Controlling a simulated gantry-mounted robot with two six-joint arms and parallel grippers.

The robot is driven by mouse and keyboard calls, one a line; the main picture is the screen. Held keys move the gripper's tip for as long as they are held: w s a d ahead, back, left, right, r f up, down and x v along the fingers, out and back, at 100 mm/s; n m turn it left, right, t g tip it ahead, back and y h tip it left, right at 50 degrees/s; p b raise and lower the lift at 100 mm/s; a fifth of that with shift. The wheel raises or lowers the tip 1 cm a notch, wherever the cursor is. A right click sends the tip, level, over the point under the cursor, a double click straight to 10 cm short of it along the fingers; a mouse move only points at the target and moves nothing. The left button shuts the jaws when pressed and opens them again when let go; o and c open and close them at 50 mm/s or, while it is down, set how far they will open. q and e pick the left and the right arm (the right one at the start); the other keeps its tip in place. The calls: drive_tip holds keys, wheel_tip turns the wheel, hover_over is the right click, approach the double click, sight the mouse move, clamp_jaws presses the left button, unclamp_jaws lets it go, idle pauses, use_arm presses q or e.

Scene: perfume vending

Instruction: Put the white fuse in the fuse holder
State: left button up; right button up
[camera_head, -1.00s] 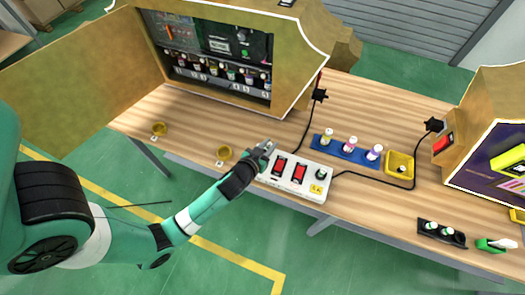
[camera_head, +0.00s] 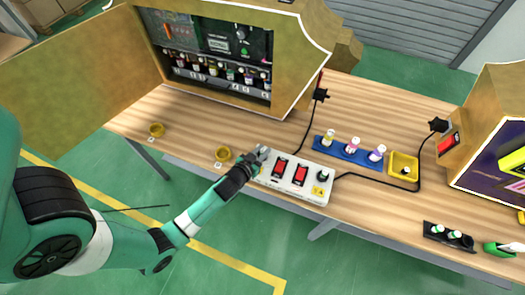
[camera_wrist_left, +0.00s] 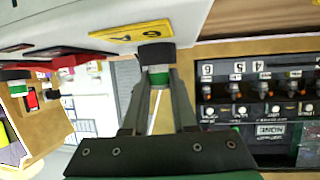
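My left gripper (camera_head: 261,155) is at the left end of a white switch box (camera_head: 325,195) in the head view. In the left wrist view, the gripper (camera_wrist_left: 157,80) is closed around a small white fuse with a green band (camera_wrist_left: 158,78). One end of the fuse meets a short black round holder (camera_wrist_left: 155,53) on the box, beside a yellow label (camera_wrist_left: 132,31). I cannot tell how deep the fuse sits. The head view hides this fuse behind the gripper.
The box has two red switches (camera_head: 301,175) and a black knob (camera_head: 322,176). A blue tray with several bottles (camera_head: 348,152), a yellow tray (camera_head: 404,163) and a black rack (camera_head: 450,237) stand to the right. An open cabinet (camera_head: 218,50) stands behind; cables cross the table.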

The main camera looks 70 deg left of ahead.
use_arm(q)
drive_tip(key=o, duration=0.5)
drive_tip(key=shift+c, duration=0.2)
drive_tip(key=shift+r+p, duration=0.25)
drive_tip(key=shift+p, duration=0.05)
drive_tip(key=p+v, duration=0.1)
drive_tip(key=v, duration=1.1)
